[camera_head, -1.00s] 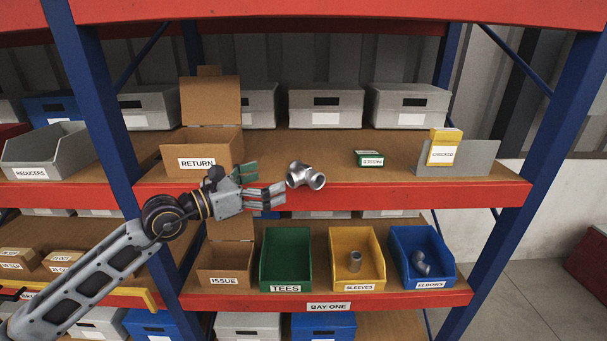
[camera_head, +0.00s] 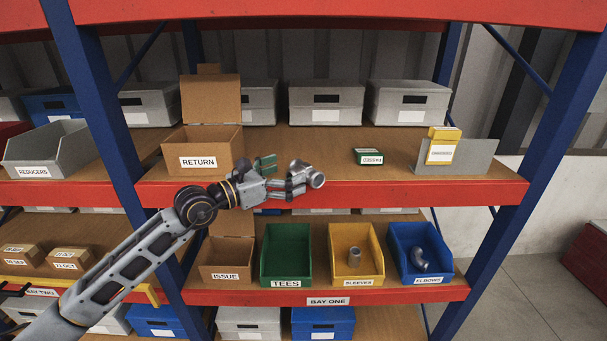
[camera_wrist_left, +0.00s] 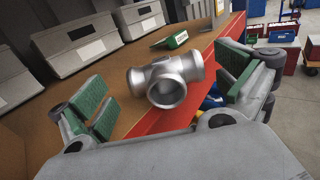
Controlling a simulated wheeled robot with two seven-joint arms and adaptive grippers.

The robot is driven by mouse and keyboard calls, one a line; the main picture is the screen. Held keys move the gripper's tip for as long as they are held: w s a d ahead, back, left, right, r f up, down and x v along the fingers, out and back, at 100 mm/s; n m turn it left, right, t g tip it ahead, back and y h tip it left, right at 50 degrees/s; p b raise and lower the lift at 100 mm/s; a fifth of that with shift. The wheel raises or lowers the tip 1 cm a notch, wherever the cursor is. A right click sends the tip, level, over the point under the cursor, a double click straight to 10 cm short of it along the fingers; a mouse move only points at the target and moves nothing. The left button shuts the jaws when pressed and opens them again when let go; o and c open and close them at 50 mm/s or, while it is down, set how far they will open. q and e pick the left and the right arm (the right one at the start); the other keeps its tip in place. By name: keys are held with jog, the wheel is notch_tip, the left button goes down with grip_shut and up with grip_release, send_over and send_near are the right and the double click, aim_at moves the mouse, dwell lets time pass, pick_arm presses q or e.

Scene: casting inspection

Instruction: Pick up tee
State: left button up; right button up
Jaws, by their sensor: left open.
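The tee (camera_head: 306,174) is a grey metal pipe fitting on the upper shelf (camera_head: 350,170), near its red front edge. In the left wrist view the tee (camera_wrist_left: 166,82) lies between and just beyond the green-padded fingers, with one opening facing the camera. My left gripper (camera_head: 281,178) is open at the tee, and its fingers partly cover the tee in the head view. The left gripper also shows in the wrist view (camera_wrist_left: 168,100), with a finger on each side and no clear contact. My right gripper is not in view.
A RETURN carton (camera_head: 203,153) stands left of the gripper. A small green box (camera_head: 368,156) and a yellow CHECKED box (camera_head: 441,150) stand to the right. Below are the ISSUE carton (camera_head: 226,273), green TEES bin (camera_head: 287,284), yellow SLEEVES bin (camera_head: 357,282) and blue ELBOWS bin (camera_head: 427,280).

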aim_at(298, 169)
pick_arm(q)
jog(key=shift+p+x, duration=0.75)
jog(key=shift+x, duration=1.85)
jog(key=shift+f, duration=0.15)
jog(key=shift+c, duration=0.9)
jog(key=c, duration=1)
jog(key=shift+c, duration=0.9)
